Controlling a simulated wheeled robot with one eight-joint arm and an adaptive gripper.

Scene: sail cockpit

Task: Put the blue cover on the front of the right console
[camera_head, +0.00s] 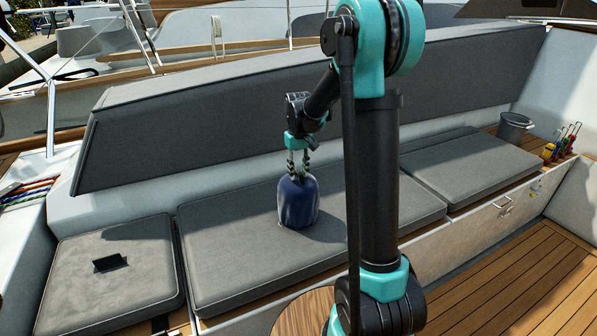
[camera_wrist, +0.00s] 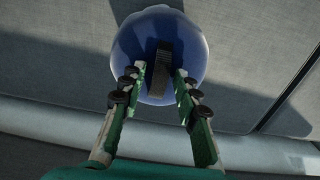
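The blue cover (camera_head: 298,203) stands upright on the grey middle seat cushion. In the wrist view the blue cover (camera_wrist: 128,52) shows from above as a round dome with a dark strap handle (camera_wrist: 161,62) across its top. My gripper (camera_head: 298,172) is directly over the cover, pointing down. In the wrist view my gripper (camera_wrist: 160,74) is open, with one finger on either side of the handle and gaps between. I cannot tell how far the fingertips are above the dome. I cannot identify the right console in either view.
A small black object (camera_head: 110,262) lies on the left cushion (camera_head: 70,285). A grey bucket (camera_head: 514,128) and several colourful-handled tools (camera_head: 565,142) stand on the far right of the bench. A sloping grey backrest (camera_head: 230,125) runs behind. Bare wooden floor (camera_head: 535,285) lies at lower right.

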